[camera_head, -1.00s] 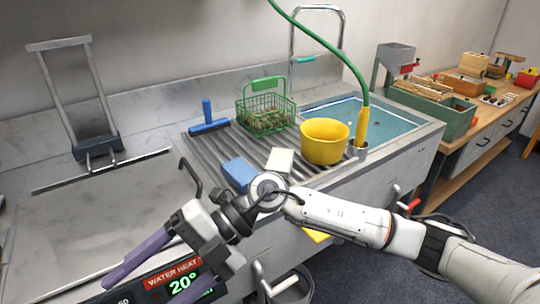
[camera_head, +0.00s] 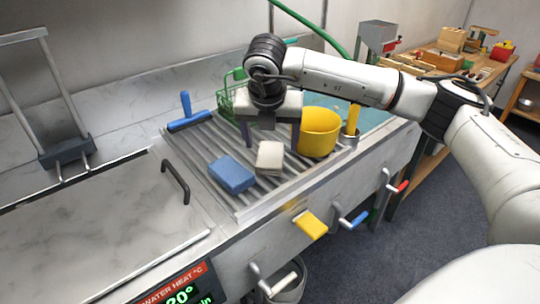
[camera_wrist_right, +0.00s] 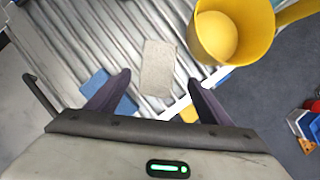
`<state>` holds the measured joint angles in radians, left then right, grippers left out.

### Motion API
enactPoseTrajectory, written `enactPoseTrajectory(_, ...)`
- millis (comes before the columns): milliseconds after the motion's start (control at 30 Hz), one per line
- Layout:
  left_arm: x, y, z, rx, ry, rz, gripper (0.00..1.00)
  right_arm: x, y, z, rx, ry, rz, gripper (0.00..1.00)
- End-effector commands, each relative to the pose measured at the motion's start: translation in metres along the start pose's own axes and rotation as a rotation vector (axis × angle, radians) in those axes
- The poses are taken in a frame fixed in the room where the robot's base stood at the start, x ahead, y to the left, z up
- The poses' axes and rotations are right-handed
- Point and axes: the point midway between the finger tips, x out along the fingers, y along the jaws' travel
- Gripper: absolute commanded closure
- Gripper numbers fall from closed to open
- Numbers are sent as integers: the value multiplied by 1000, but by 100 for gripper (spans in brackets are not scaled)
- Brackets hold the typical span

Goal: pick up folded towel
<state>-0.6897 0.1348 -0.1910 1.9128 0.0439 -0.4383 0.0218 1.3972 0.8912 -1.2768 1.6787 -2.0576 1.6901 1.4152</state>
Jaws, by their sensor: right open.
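The folded towel (camera_head: 270,158) is a small off-white block lying flat on the ribbed drainboard. My right gripper (camera_head: 272,147) points down over the drainboard, open and empty, with its dark purple fingers wide apart. In the right wrist view the towel (camera_wrist_right: 158,62) shows between and just ahead of the two fingertips (camera_wrist_right: 159,78). The fingers appear above it and do not visibly touch it. My left gripper is not in view.
A blue sponge (camera_head: 232,174) lies left of the towel. A yellow pot (camera_head: 320,134) stands close on its right. A green basket (camera_head: 228,100) is partly hidden behind my gripper. A blue squeegee (camera_head: 188,114) lies at the back left.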

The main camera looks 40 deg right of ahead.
Motion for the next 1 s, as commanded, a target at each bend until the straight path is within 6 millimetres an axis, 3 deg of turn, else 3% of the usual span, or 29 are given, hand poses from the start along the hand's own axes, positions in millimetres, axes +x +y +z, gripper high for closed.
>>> enactPoseTrajectory(400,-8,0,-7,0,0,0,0,50,3,4,0,1,0,27)
enactPoseTrajectory(667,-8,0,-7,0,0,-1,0,54,4,4,-2,0,2,27)
enactPoseTrajectory(700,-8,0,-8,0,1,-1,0,54,4,4,-2,1,2,28)
enactPoseTrajectory(1000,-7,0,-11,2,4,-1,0,53,4,4,-1,0,2,75)
